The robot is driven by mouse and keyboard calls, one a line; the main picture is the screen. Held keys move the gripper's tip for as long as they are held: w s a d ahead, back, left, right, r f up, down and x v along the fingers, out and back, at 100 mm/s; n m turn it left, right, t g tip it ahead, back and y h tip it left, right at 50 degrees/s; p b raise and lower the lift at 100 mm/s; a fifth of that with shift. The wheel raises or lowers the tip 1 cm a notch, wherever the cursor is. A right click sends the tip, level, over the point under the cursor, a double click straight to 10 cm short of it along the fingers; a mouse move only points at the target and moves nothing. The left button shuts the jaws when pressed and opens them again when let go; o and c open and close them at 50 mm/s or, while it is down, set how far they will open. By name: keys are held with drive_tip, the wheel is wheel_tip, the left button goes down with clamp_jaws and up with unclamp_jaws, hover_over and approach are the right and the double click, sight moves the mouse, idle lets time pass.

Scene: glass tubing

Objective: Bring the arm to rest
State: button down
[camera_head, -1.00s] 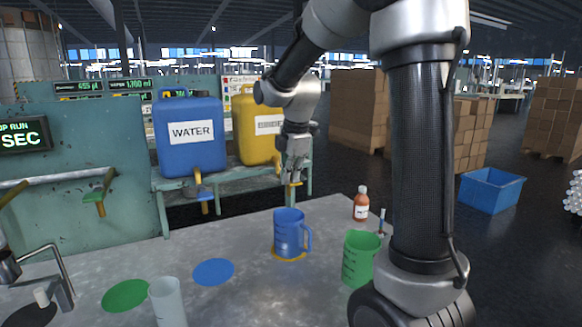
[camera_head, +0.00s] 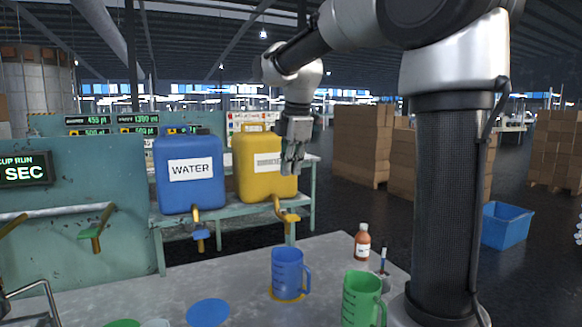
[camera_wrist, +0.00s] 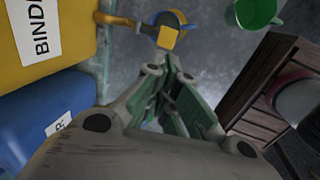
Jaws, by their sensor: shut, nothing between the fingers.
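My gripper (camera_head: 291,168) hangs fingers down in front of the right side of the yellow tank, above the tabletop and well clear of it. Its fingers are closed together and empty, which also shows in the wrist view (camera_wrist: 168,68). My arm reaches up and over from the right of the head view and bends down to the gripper. The blue cup (camera_head: 287,270) stands upright on a yellow disc on the table, below the gripper and apart from it.
A blue WATER tank (camera_head: 190,190) and a yellow tank (camera_head: 265,145) stand on a green bench behind the table. A green cup (camera_head: 360,298) and a brown bottle (camera_head: 362,243) stand at the table's right. A blue bin (camera_head: 505,225) lies on the floor. Space around the gripper is open.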

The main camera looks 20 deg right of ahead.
idle(0.4)
drive_tip(key=s+d+f+m+t, duration=0.1)
drive_tip(key=s+f+m, duration=0.4)
drive_tip(key=s+m, duration=0.4)
drive_tip(key=s+d+f+m, duration=0.2)
drive_tip(key=s+f+m, duration=0.3)
drive_tip(key=s+m, duration=0.4)
drive_tip(key=s, duration=0.7)
drive_tip(key=shift+s+t, duration=0.35)
drive_tip(key=shift+t, duration=0.05)
drive_tip(key=shift+f, duration=0.2)
